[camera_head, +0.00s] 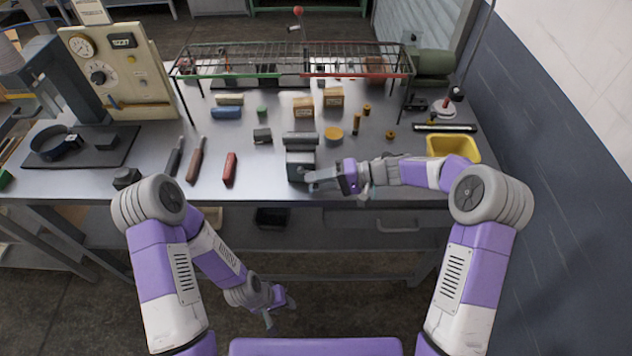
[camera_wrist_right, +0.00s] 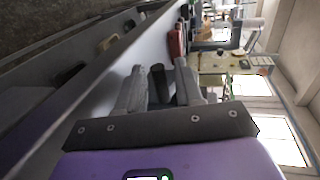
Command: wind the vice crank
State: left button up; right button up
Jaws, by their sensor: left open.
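The vice (camera_head: 300,164), a dark grey block, stands at the front edge of the bench in the head view. My right gripper (camera_head: 316,182) is at its front right, pointing left. In the right wrist view a dark upright piece (camera_wrist_right: 160,85), perhaps the vice crank's handle, shows between the two fingers of my right gripper (camera_wrist_right: 161,80). I cannot tell whether the fingers press on it. The rest of the crank is hidden by the gripper. My left gripper (camera_head: 280,308) is open and empty, low in front of the bench, away from the vice.
A wire rack (camera_head: 295,60) stands over the back of the bench. A yellow bin (camera_head: 453,147) sits at the right, behind my right forearm. A gauge panel (camera_head: 118,75) stands at the left.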

jog(key=shift+a+f, duration=0.1)
jog(key=shift+a, duration=0.25)
grip_shut()
